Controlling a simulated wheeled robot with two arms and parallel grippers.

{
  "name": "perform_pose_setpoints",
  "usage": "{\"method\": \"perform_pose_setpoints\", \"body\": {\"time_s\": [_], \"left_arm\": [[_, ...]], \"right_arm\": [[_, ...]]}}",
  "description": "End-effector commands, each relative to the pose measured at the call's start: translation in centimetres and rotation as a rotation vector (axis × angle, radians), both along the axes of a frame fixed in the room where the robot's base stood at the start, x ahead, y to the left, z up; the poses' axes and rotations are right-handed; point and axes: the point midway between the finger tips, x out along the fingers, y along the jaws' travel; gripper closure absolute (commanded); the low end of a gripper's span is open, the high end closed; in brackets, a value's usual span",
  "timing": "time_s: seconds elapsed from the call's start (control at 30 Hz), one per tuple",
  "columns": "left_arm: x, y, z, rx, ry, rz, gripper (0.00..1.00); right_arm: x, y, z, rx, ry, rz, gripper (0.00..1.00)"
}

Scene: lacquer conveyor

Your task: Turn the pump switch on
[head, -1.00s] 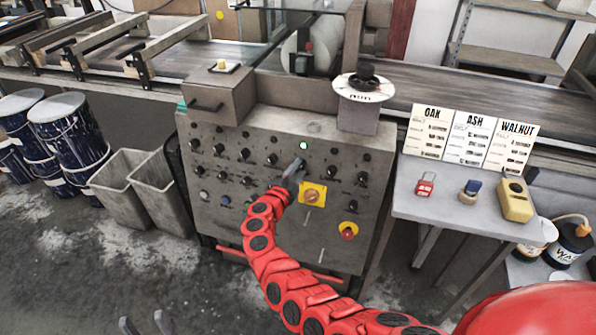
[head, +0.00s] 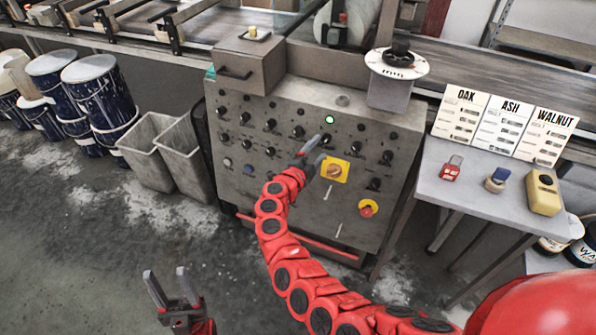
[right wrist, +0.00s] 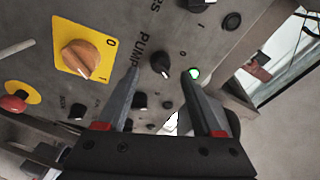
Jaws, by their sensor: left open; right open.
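The pump switch is a small black knob (right wrist: 160,63) beside the word PUMP on the grey control panel (head: 290,200). In the right wrist view it shows between the fingertips of my right gripper (right wrist: 162,74), which is open. I cannot tell whether the fingers touch the knob. In the head view my right gripper (head: 318,147) is at the panel, just below the lit green lamp (head: 329,119); the lamp (right wrist: 194,73) also shows by one fingertip in the right wrist view. My left gripper (head: 172,290) is open and empty, low over the floor.
Several other black knobs crowd the panel. A side table (head: 465,195) stands at the right. Bins and blue drums (head: 100,90) stand at the left.

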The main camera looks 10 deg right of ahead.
Motion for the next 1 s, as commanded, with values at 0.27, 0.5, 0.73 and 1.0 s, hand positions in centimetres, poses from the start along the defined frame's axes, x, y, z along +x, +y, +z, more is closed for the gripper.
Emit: {"method": "perform_pose_setpoints", "body": {"time_s": [0.27, 0.5, 0.73, 1.0], "left_arm": [[0.0, 0.0, 0.0, 0.0, 0.0, 0.0, 0.5], [0.0, 0.0, -0.2, 0.0, 0.0, 0.0, 0.5], [0.0, 0.0, -0.2, 0.0, 0.0, 0.0, 0.5], [0.0, 0.0, -0.2, 0.0, 0.0, 0.0, 0.5]], "right_arm": [[-5.5, 5.0, 0.3, 0.005, 0.002, 0.001, 0.32], [-8.9, 8.2, 0.7, 0.001, 0.0, 0.002, 0.32], [-10.0, 9.2, 0.9, 0.001, 0.001, 0.003, 0.32], [-10.0, 9.2, 0.9, 0.001, 0.0, 0.001, 0.32]]}}
